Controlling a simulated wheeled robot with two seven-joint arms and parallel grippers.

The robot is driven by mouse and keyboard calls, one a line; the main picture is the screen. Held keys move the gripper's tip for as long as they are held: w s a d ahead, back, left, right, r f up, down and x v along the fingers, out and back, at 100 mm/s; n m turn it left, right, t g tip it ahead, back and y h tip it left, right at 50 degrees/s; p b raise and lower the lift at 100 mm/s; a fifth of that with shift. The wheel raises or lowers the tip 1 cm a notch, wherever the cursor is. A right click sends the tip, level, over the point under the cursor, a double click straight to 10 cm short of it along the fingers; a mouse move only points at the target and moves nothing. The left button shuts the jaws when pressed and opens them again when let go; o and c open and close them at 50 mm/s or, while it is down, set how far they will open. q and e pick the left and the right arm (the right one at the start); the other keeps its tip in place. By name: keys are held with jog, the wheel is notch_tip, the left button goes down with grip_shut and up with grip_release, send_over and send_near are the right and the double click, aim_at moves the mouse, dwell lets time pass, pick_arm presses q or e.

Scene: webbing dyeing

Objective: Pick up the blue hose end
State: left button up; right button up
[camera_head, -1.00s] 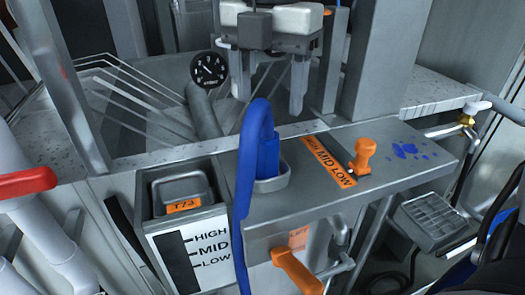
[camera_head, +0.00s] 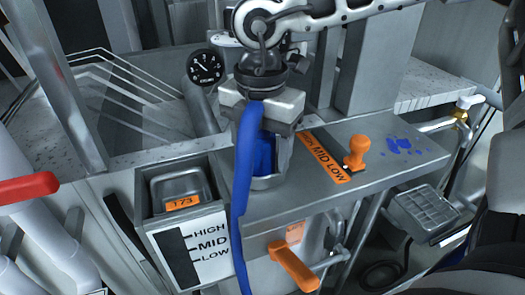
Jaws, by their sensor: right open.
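The blue hose (camera_head: 243,165) loops up from below, over the front of the metal counter. Its thick blue end (camera_head: 264,152) points down into a small metal holder (camera_head: 268,183) on the counter. My right gripper (camera_head: 265,148) comes down from above, its arm reaching in from the right. Its jaws are open, with the hose end between them. The right finger shows beside the hose end; the left finger is mostly hidden behind the hose loop. I cannot tell whether the fingers touch the hose. My left gripper is not in view.
An orange knob (camera_head: 357,152) stands on the counter beside an orange MID LOW label (camera_head: 326,160). A metal tray (camera_head: 180,188) labelled 173 sits left of the hose. An orange handle (camera_head: 293,267) juts out below. A round gauge (camera_head: 205,67) is behind.

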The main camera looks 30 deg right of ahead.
jog(key=c, duration=1.2)
jog(key=shift+r, duration=0.15)
